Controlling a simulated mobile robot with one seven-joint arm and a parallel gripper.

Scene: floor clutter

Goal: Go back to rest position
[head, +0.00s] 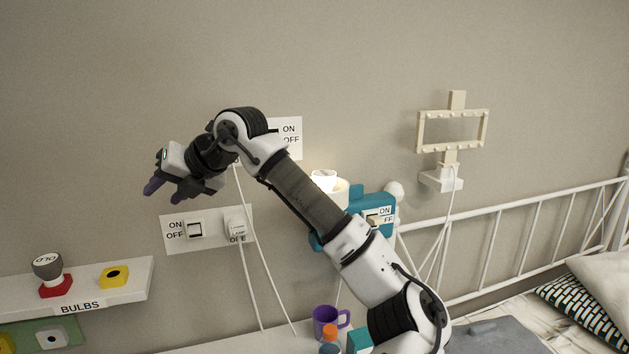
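My arm reaches up from the bottom right across the middle of the head view. It bends at a raised joint and ends at my gripper (164,193) on the left. My gripper hangs in front of the wall, above and left of the left switch plate (207,241). Its dark fingers appear apart with nothing between them. My arm hides part of an upper ON/OFF plate (291,131) and part of a teal wall unit (381,204).
A white shelf (128,283) labelled BULBS holds a red-based bulb (48,273) and a yellow block (114,276). A purple mug (326,322) stands near my arm's lower part. Cables hang below the switch plate. A white bed frame (500,222) is at right, below a beige frame (452,131).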

